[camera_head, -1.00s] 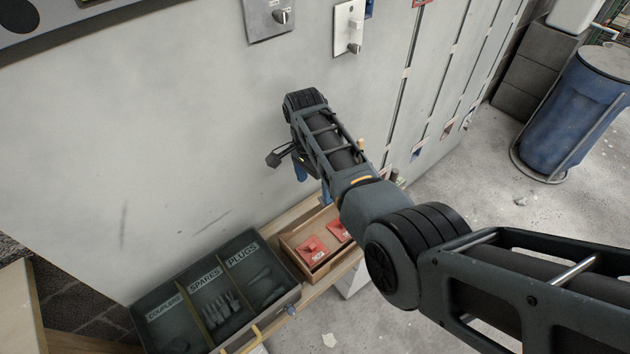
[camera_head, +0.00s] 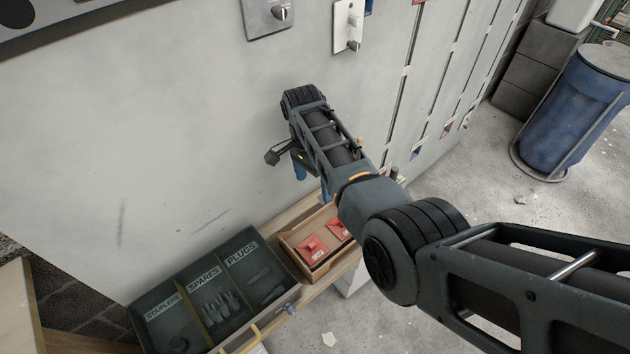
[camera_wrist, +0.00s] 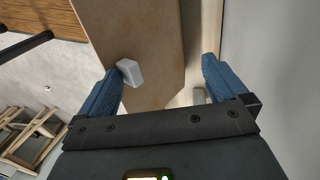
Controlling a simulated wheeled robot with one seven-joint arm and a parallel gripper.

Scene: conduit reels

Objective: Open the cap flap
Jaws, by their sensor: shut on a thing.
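My gripper (camera_head: 312,178) hangs beside the pale wall, above the wooden tray; my arm hides much of the area around it. In the wrist view its two blue fingers (camera_wrist: 164,66) stand wide apart, with a tan panel (camera_wrist: 150,45) running between them. A small light grey block (camera_wrist: 130,72) lies against the left fingertip. Another grey piece (camera_wrist: 199,96) shows by the base of the right finger. The grip appears to be on the tan panel, though its contact edges are partly hidden. I cannot tell for certain which part is the cap flap.
A dark bin (camera_head: 286,304) labelled couplers, spares and plugs stands at lower left. Beside it a wooden tray (camera_head: 290,243) holds red pieces (camera_head: 312,249). Switch plates (camera_head: 347,26) are on the wall above.

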